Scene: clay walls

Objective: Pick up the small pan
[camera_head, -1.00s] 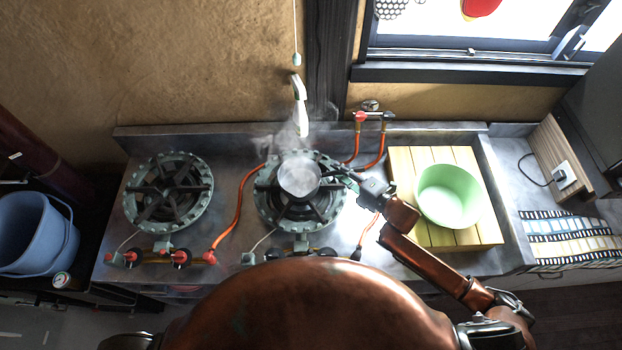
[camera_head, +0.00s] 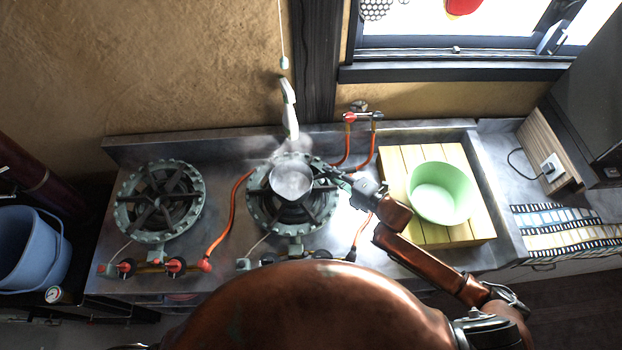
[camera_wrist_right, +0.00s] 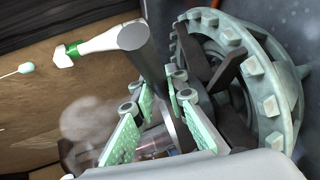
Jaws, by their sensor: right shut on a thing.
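The small pan (camera_head: 290,181) is a round grey metal pan over the right-hand burner (camera_head: 268,218) in the head view, with steam around it. I cannot tell whether it touches the burner's grate. My right gripper (camera_head: 338,178) reaches in from the right and is shut on the pan's handle. In the right wrist view, the grey handle (camera_wrist_right: 146,48) passes between the green-padded fingers of the gripper (camera_wrist_right: 157,108). Part of what looks like the pan (camera_wrist_right: 85,155) shows low at the left there, mostly hidden by a finger. My left gripper is out of view.
A second burner (camera_head: 160,238) stands empty at the left. A green bowl (camera_head: 441,218) sits on a slatted wooden board (camera_head: 397,158) at the right. Orange hoses (camera_head: 234,212) run over the counter.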

